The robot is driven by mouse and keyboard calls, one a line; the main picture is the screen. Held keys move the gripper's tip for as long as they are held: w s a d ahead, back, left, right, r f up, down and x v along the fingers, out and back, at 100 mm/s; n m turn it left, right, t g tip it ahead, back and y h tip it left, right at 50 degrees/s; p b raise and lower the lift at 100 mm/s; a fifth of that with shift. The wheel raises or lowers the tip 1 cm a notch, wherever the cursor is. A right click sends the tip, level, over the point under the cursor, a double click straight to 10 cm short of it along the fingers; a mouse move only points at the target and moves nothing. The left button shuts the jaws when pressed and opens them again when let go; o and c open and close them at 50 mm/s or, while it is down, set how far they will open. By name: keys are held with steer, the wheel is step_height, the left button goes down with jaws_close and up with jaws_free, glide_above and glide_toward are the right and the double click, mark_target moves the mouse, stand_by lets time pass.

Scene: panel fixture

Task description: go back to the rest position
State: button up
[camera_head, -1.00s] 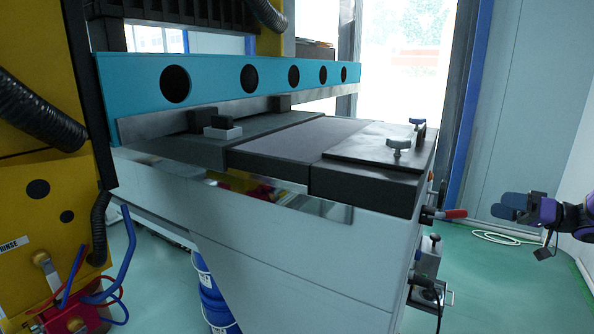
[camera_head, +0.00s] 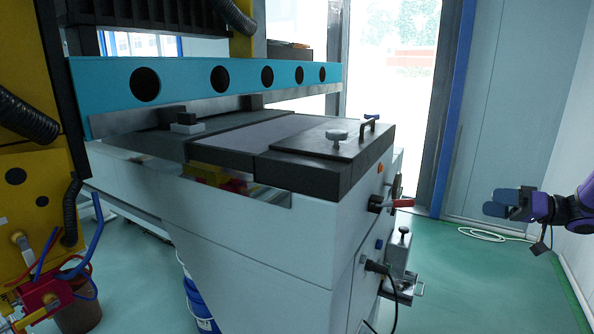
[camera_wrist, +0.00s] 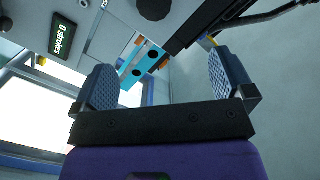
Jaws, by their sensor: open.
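My gripper (camera_head: 504,207) is at the right of the head view, past the right end of the machine, with grey-blue finger pads and a purple body behind. It points left and stands clear of the red-handled lever (camera_head: 392,203) on the machine's end. In the wrist view my gripper (camera_wrist: 163,88) shows its two ridged pads wide apart with nothing between them touching either pad. The machine (camera_head: 235,185) has a pale body and a dark top. Its blue beam with round holes (camera_head: 205,82) also shows small between the pads in the wrist view (camera_wrist: 138,62).
A box with a knob (camera_head: 398,250) and a black cable (camera_head: 393,300) are on the machine's lower right end. A white hose (camera_head: 490,235) lies on the green floor (camera_head: 470,290). Free floor shows between machine and right wall (camera_head: 575,150). The wrist view shows a counter display (camera_wrist: 65,34).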

steer(key=s+a+r+g+h, duration=0.35)
steer(key=s+a, duration=0.25)
steer(key=a, duration=0.4)
steer(key=s+a+r+g+h, duration=0.3)
steer(key=s+a+r+g, duration=0.15)
steer(key=a, duration=0.45)
steer(key=s+a+r+m+t+h, duration=0.1)
steer(key=s+h, duration=0.3)
steer(key=s, duration=0.4)
steer(key=s+a+r+m+t+h, duration=0.2)
steer(key=s+r+t+h, duration=0.1)
steer(key=s, duration=0.6)
steer(key=shift+s+a+m+h, duration=0.25)
steer(key=shift+a+m+h, duration=0.05)
steer(key=shift+h, duration=0.45)
